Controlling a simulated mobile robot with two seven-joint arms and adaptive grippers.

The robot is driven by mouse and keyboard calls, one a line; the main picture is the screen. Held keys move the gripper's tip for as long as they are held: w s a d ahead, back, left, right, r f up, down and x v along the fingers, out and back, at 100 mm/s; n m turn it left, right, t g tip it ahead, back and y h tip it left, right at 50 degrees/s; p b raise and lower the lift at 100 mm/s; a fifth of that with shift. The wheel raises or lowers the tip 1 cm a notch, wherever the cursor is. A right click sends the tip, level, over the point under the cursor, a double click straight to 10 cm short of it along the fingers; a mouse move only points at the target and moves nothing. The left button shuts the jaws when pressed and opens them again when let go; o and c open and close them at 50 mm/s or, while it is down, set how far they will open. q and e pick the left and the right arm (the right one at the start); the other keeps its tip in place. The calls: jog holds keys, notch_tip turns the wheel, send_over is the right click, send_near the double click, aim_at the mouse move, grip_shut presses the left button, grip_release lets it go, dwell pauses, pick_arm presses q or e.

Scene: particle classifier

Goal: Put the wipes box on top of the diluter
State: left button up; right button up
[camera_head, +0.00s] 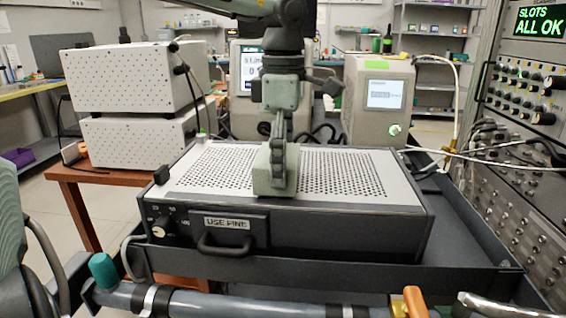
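A small pale green box (262,174), which looks like the wipes box, is at the middle of a wide dark device with a perforated grey top (340,172). I take this device, with its front drawer and knob, to be the diluter. The box appears to rest on that top. My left gripper (283,165) points straight down at the box, its arm coming in from above and the left. One finger overlaps the right part of the box, with no clear gap. The other finger is mostly hidden, so the grip is unclear. My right gripper is not in view.
The device sits in a dark tray (480,279). Two stacked white perforated boxes (130,140) stand at the left on a brown table (105,176). Two instruments with screens (380,90) stand behind. A panel rack (525,150) with cables is close at the right.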

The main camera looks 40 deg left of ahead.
pick_arm(q)
jog(key=shift+f, duration=0.25)
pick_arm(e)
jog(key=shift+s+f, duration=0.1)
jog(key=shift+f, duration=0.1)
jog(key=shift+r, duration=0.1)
pick_arm(q)
jog(key=o, duration=0.8)
jog(key=shift+o, duration=0.5)
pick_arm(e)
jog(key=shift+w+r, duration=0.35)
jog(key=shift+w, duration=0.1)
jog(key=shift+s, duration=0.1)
